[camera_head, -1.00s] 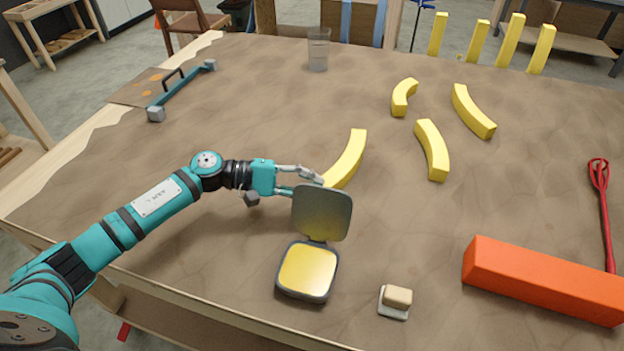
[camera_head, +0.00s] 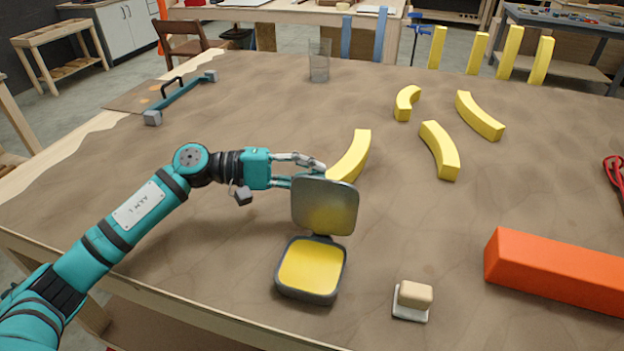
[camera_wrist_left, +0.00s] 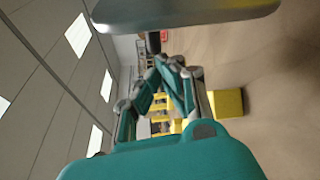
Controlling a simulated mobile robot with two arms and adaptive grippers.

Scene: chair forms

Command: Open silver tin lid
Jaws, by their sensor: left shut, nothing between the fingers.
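The silver tin (camera_head: 311,268) stands on the table near its front edge, with a yellow inside showing. Its lid (camera_head: 325,206) is raised, standing roughly upright at the tin's far side. My left gripper (camera_head: 322,172) is shut and empty, just behind the upper left of the lid, whose edge hides part of the fingers. In the left wrist view the lid (camera_wrist_left: 190,12) crosses the top, and my left gripper (camera_wrist_left: 172,68) shows shut below it. My right gripper is not in view.
A yellow curved block (camera_head: 350,157) lies close beyond the left gripper. A small beige block on a white base (camera_head: 413,298) sits right of the tin. A long orange block (camera_head: 560,272) lies further right. A clear glass (camera_head: 319,62) stands at the back.

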